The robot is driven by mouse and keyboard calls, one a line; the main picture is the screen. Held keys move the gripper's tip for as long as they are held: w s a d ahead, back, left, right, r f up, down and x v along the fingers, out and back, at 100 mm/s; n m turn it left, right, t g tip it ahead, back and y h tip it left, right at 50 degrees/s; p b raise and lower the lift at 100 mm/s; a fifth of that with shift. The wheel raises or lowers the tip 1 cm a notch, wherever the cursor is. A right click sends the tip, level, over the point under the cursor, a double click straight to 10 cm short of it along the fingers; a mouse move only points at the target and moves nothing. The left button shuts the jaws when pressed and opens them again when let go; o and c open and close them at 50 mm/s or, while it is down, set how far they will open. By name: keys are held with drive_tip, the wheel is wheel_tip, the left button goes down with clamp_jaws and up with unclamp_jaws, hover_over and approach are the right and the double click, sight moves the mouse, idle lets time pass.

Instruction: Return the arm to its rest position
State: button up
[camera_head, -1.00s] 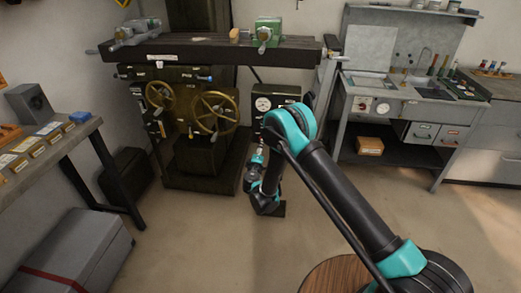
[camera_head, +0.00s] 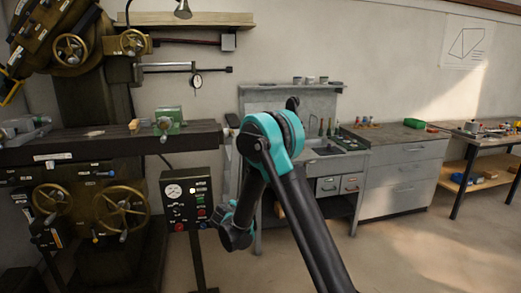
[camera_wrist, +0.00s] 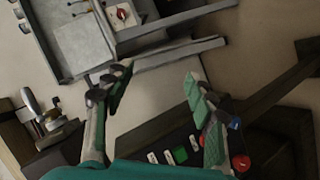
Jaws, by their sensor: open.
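My arm (camera_head: 272,140) shows in the head view, bent at a teal and black joint, with its lower link folded down at the left. A teal and dark wrist part hangs beside the control box; the fingers are not clear there. In the wrist view my gripper (camera_wrist: 157,84) is open, its two green-padded fingers apart with nothing between them. Beyond the fingers are floor and the edge of a grey bench (camera_wrist: 165,54).
A control box (camera_head: 188,199) on a post stands left of my arm. The dark machine table (camera_head: 105,147) with a green vise (camera_head: 168,122) is at left. A grey sink bench (camera_head: 325,170) is behind my arm, and drawers (camera_head: 405,180) stand right. Floor at lower right is clear.

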drive_tip(key=s+d+r+m+g+h, duration=0.1)
drive_tip(key=s+d+r+m+g, duration=0.2)
drive_tip(key=s+d, duration=0.6)
drive_tip(key=s+d+r+m+g, duration=0.25)
drive_tip(key=s+d, duration=0.35)
drive_tip(key=d, duration=0.8)
drive_tip(key=s+d+f+m+g+y, duration=0.1)
drive_tip(key=s+d+f+m, duration=0.1)
drive_tip(key=s, duration=1)
drive_tip(key=s+d+f+m+g+y, duration=0.1)
drive_tip(key=s+d+m+g+y, duration=0.1)
drive_tip(key=s, duration=0.9)
drive_tip(key=shift+s+d+f+m, duration=0.4)
drive_tip(key=shift+d+m, duration=0.25)
drive_tip(key=shift+d, duration=0.35)
drive_tip(key=shift+w, duration=0.1)
drive_tip(key=shift+c, duration=0.4)
